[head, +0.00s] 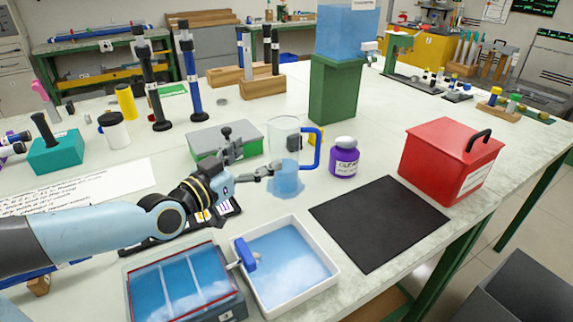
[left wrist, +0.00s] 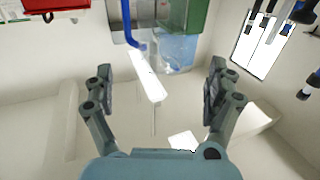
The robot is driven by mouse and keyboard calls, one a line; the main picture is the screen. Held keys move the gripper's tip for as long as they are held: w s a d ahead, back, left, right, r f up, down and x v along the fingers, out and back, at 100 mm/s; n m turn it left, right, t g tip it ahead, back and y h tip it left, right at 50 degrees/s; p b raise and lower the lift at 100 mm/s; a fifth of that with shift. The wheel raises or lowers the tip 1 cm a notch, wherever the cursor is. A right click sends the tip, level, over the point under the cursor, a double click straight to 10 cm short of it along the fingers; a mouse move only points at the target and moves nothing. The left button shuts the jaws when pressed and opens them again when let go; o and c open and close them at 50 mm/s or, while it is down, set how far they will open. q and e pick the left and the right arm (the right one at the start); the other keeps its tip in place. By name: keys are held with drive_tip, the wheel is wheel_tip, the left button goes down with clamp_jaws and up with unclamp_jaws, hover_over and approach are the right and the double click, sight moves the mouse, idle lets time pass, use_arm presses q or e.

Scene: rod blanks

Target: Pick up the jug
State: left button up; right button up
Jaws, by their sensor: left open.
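The clear jug (head: 285,150) with a blue handle on its right stands upright on the bench, with blue liquid low in it. In the left wrist view the jug (left wrist: 178,50) is at the top, beyond the fingers, with its blue handle to its left. My left gripper (head: 254,157) is open and empty. It is just left of the jug in the head view, one finger near the jug's side. In the left wrist view both fingers of the gripper (left wrist: 158,90) are spread wide. I cannot tell whether a finger touches the jug. My right gripper is not in view.
A purple-labelled jar (head: 344,160) stands right of the jug, and a black mat (head: 378,222) lies in front. A white tray (head: 325,290) of blue liquid is nearer. A grey-topped green box (head: 210,140) is behind my gripper. A red box (head: 440,150) stands farther right.

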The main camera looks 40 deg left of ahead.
sight(276, 144)
use_arm(q)
drive_tip(key=w, duration=0.3)
drive_tip(key=w+b, duration=0.1)
drive_tip(key=w, duration=0.1)
drive_tip(key=shift+w+a, duration=0.25)
drive_tip(key=shift+w, duration=0.05)
drive_tip(key=w, duration=0.2)
drive_tip(key=w+b, duration=0.1)
drive_tip(key=w, duration=0.2)
drive_tip(key=shift+a+f, duration=0.15)
drive_tip(key=shift+a, duration=0.05)
drive_tip(key=shift+s, duration=0.1)
drive_tip(key=c, duration=1.8)
